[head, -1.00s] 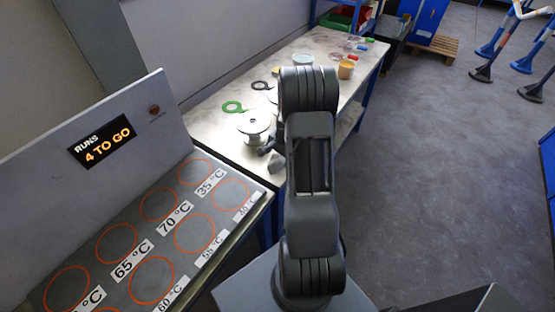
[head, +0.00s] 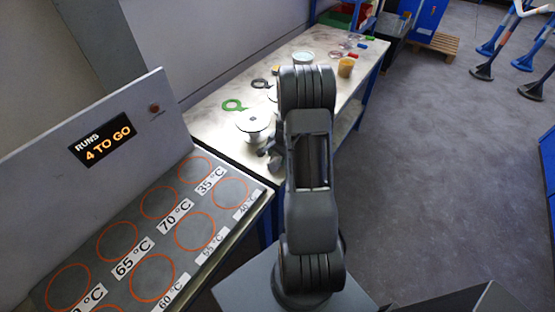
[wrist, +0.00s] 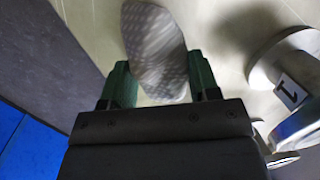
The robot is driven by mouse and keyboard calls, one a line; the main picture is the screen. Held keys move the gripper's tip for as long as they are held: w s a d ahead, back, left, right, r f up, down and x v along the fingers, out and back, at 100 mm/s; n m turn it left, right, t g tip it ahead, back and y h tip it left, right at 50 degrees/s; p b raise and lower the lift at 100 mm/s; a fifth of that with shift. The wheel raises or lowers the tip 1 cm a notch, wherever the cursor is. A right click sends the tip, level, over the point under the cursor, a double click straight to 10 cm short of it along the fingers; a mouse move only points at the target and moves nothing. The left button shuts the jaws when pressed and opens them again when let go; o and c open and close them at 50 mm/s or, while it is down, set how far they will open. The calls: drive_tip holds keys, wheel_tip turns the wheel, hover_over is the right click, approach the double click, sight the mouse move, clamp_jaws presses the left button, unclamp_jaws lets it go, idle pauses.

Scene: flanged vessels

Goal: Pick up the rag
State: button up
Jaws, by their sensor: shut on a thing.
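The rag (wrist: 156,50) is a pale grey, finely patterned cloth in the wrist view. It lies between the two dark green fingers of my gripper (wrist: 158,88), which is shut on it. The rag extends past the fingertips over the pale bench top. In the head view my gripper (head: 273,152) is at the near end of the bench, partly hidden behind my arm. I cannot make out the rag there.
A flanged vessel (head: 253,124) stands close by on the bench (head: 215,140); a metal vessel labelled 1 (wrist: 292,92) shows beside the rag. A marked heating plate (head: 150,235) is at left.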

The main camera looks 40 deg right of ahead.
sight(278, 157)
drive_tip(key=shift+r+b, duration=0.3)
drive_tip(key=shift+r, duration=0.15)
drive_tip(key=r, duration=0.2)
drive_tip(key=r+b, duration=0.1)
drive_tip(key=shift+s+d, duration=0.2)
drive_tip(key=shift+s, duration=0.05)
drive_tip(key=s+d+r+b, duration=0.3)
drive_tip(key=s+d+r, duration=0.2)
drive_tip(key=s+r, duration=0.4)
drive_tip(key=s, duration=0.3)
drive_tip(key=shift+s, duration=0.2)
